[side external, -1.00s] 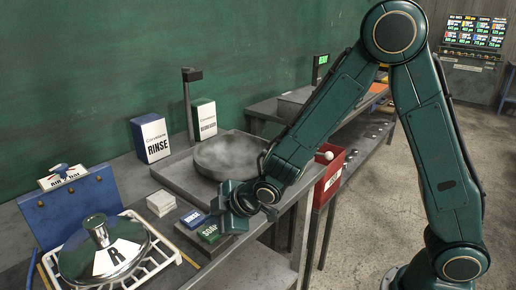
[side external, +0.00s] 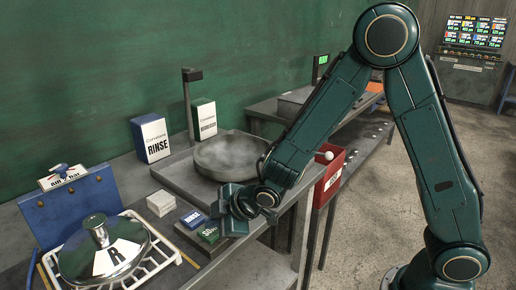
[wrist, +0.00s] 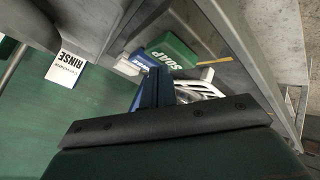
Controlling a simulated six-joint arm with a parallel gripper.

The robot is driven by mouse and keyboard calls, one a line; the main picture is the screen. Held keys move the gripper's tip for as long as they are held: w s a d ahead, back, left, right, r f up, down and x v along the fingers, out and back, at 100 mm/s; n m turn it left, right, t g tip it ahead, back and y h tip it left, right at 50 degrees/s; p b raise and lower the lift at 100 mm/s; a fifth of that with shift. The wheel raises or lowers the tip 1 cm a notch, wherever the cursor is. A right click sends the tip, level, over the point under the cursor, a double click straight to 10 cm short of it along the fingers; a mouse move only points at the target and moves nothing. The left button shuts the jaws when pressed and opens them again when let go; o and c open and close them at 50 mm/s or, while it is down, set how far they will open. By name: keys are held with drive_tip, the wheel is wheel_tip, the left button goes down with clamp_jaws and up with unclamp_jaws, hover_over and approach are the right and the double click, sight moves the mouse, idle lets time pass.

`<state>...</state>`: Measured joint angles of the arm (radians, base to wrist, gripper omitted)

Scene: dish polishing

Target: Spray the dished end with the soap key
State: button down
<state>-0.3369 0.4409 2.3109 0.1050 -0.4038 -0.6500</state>
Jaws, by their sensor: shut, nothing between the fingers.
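The green soap key (side external: 207,234) sits beside a blue rinse key (side external: 193,218) on a small panel at the bench's front edge. My gripper (side external: 232,226) is shut and empty, close to the right of the soap key and partly covering it in the side view. I cannot tell whether they touch. In the wrist view the soap key (wrist: 178,50) shows its label beyond my shut fingers (wrist: 155,88). A round, shallow metal dish (side external: 230,156), which looks like the dished end, lies in the grey tray (side external: 172,176) behind my gripper, with a hazy surface.
A post (side external: 188,105) with a dark head stands behind the tray, next to two upright boxes; one reads RINSE (side external: 152,139). A shiny domed lid (side external: 104,250) sits on a white rack at front left. A red bin (side external: 328,178) is right of the tray.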

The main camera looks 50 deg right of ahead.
sight(215, 232)
drive_tip(key=shift+f, duration=0.55)
idle(0.7)
drive_tip(key=shift+r, duration=1)
drive_tip(key=shift+r, duration=0.1)
drive_tip(key=shift+r, duration=2.4)
idle(1.2)
wheel_tip(215, 232, up, 4)
drive_tip(key=shift+f, duration=0.1)
drive_tip(key=shift+f, duration=0.1)
idle(0.5)
